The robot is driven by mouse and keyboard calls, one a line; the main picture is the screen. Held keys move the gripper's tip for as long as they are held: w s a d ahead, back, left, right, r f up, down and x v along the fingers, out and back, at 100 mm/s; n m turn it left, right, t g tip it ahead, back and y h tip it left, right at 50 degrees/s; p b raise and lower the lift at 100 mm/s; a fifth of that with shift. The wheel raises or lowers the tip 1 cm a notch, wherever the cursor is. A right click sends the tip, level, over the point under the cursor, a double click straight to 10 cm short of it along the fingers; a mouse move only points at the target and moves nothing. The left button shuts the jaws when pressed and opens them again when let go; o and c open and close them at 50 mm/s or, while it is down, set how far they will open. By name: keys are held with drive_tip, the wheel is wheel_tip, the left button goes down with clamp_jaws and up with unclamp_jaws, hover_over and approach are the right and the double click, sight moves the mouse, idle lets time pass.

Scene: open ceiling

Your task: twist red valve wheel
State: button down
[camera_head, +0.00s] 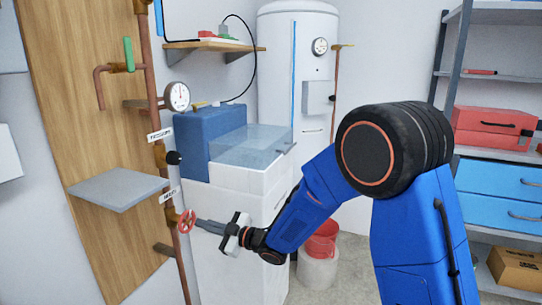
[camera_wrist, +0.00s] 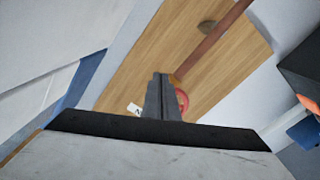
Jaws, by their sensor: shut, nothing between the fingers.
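The red valve wheel (camera_head: 187,221) is a small ring on the copper pipe at the lower left of the head view. My gripper (camera_head: 200,223) points left at it, with its fingertips close to the wheel's right side. In the wrist view, the shut fingers (camera_wrist: 162,96) stand in the middle, and part of the red wheel (camera_wrist: 182,101) shows just right of their tips. The fingers hide the rest of the wheel. The fingers are shut with nothing between them. I cannot tell whether the tips touch the wheel.
The copper pipe (camera_head: 180,262) runs up the wooden board (camera_head: 80,130), with a pressure gauge (camera_head: 177,96) and a grey shelf (camera_head: 118,188) above the wheel. A white cabinet (camera_head: 235,220) stands right behind my gripper.

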drive_tip(key=shift+s+a+f, duration=0.2)
drive_tip(key=shift+s+f, duration=0.2)
drive_tip(key=shift+s, duration=0.1)
drive_tip(key=shift+s+a+f, duration=0.2)
drive_tip(key=shift+s+f, duration=0.2)
drive_tip(key=shift+s, duration=0.1)
idle(0.7)
drive_tip(key=shift+s+a+f, duration=0.1)
drive_tip(key=shift+s+a, duration=0.1)
drive_tip(key=shift+s, duration=0.2)
drive_tip(key=shift+s+a+f, duration=0.1)
drive_tip(key=shift+s+a, duration=0.05)
drive_tip(key=shift+s, duration=0.25)
idle(0.3)
drive_tip(key=shift+f, duration=0.1)
drive_tip(key=v, duration=0.6)
drive_tip(key=shift+f, duration=0.3)
idle(0.5)
wheel_tip(320, 180, up, 10)
drive_tip(key=w+d+n, duration=0.1)
drive_tip(key=w+n, duration=0.1)
drive_tip(key=n, duration=1.6)
drive_tip(key=x, duration=0.6)
drive_tip(key=shift+w, duration=0.2)
